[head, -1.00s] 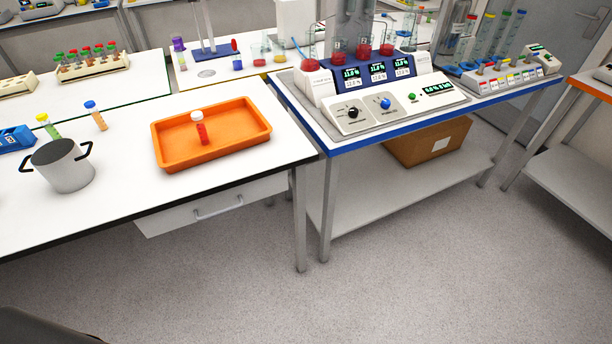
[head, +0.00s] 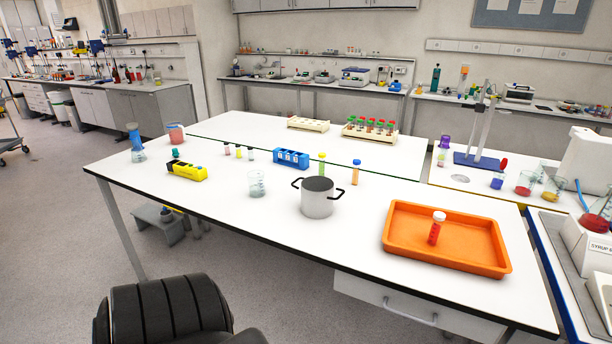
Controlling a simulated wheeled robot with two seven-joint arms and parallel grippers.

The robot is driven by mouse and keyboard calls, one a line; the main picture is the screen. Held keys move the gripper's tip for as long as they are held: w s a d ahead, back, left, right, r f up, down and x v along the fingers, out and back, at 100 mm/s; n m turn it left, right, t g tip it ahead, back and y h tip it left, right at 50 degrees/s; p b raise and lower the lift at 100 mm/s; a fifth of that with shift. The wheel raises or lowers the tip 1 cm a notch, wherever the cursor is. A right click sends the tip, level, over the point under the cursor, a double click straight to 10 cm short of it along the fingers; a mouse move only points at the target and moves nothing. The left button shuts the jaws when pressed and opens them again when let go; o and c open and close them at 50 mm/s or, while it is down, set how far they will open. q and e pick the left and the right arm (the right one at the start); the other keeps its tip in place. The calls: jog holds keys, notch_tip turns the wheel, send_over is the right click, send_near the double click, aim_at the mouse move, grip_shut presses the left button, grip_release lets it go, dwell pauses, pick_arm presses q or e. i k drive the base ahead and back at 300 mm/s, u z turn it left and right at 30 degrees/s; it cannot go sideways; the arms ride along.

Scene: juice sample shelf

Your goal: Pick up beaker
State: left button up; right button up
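In the head view a clear, empty-looking glass beaker (head: 257,184) stands upright on the white table (head: 240,235), left of a metal pot. Another beaker with pinkish-red content (head: 176,134) stands at the table's far left corner. Beakers with coloured contents also stand at the right, among them a red one (head: 525,184) and a blue one (head: 498,180). Neither of my grippers shows in the view.
The pot (head: 318,198) has black handles. An orange tray (head: 402,262) holds a red, white-capped vial (head: 436,228). A yellow block (head: 187,171) and a blue rack (head: 291,158) stand behind the beaker. A black chair (head: 165,312) is at the front left edge.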

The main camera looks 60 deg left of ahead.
aim_at(257, 184)
jog(key=u, duration=2.15)
